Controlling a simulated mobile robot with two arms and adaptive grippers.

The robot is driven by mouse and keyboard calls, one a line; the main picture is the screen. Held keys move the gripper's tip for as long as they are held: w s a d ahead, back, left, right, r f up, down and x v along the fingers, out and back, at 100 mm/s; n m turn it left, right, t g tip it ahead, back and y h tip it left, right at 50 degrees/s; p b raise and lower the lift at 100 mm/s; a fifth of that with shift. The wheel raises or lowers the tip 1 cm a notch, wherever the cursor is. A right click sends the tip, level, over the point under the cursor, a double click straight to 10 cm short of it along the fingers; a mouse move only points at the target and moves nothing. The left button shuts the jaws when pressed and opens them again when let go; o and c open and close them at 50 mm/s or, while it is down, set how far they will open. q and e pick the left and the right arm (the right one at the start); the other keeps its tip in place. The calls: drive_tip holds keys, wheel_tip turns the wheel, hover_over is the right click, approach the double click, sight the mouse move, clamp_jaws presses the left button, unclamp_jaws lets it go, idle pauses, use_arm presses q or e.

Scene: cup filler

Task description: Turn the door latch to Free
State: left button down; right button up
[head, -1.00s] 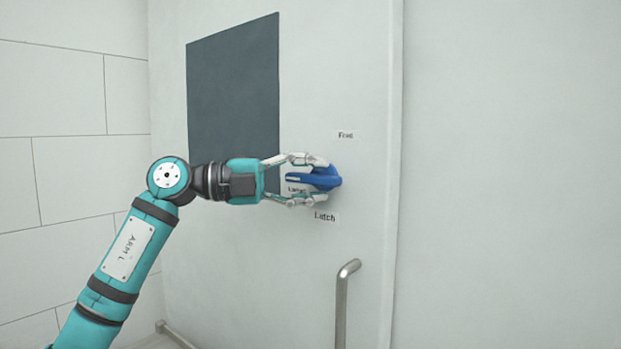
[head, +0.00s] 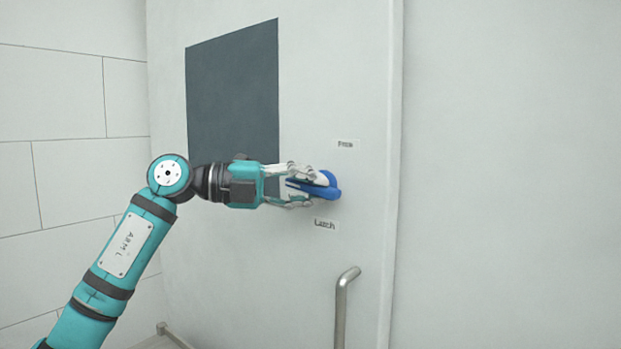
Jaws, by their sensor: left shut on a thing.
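The blue door latch (head: 331,187) is on the white door, between the "Free" label (head: 346,144) above and the "Latch" label (head: 325,224) below. Its handle points left, with a white stripe along it. My left gripper (head: 312,190) reaches it from the left and is shut on the handle, one finger above and one below. The fingers hide part of the handle. My right gripper is not in view.
The white door (head: 240,270) has a dark grey panel (head: 232,100) at its upper left. A metal bar handle (head: 342,305) stands out below the latch. A tiled wall (head: 70,180) is at the left. The plain wall (head: 510,180) at the right is clear.

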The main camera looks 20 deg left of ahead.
use_arm(q)
drive_tip(key=m+y+p, duration=0.1)
drive_tip(key=p, duration=0.1)
drive_tip(key=m+y+p, duration=0.1)
drive_tip(key=p, duration=0.1)
drive_tip(key=m+y+p, duration=0.1)
drive_tip(key=y+p, duration=0.1)
drive_tip(key=shift+r+g+p, duration=0.25)
drive_tip(key=shift+g+p, duration=0.05)
drive_tip(key=shift+p, duration=0.05)
drive_tip(key=shift+m+y+p, duration=0.7)
drive_tip(key=shift+y+p, duration=0.2)
drive_tip(key=shift+y, duration=0.1)
drive_tip(key=shift+f+m+y+p, duration=0.15)
drive_tip(key=shift+m+y+p, duration=0.2)
drive_tip(key=shift+y, duration=0.25)
drive_tip(key=shift+f+m+t+y, duration=0.1)
drive_tip(key=shift+m+t+y, duration=0.35)
drive_tip(key=shift+y, duration=0.35)
drive_tip(key=shift+m+y, duration=0.4)
drive_tip(key=shift+y, duration=0.2)
drive_tip(key=shift+f+m+t+y+b, duration=0.1)
drive_tip(key=shift+m+t+y+b, duration=0.45)
drive_tip(key=shift+y, duration=0.55)
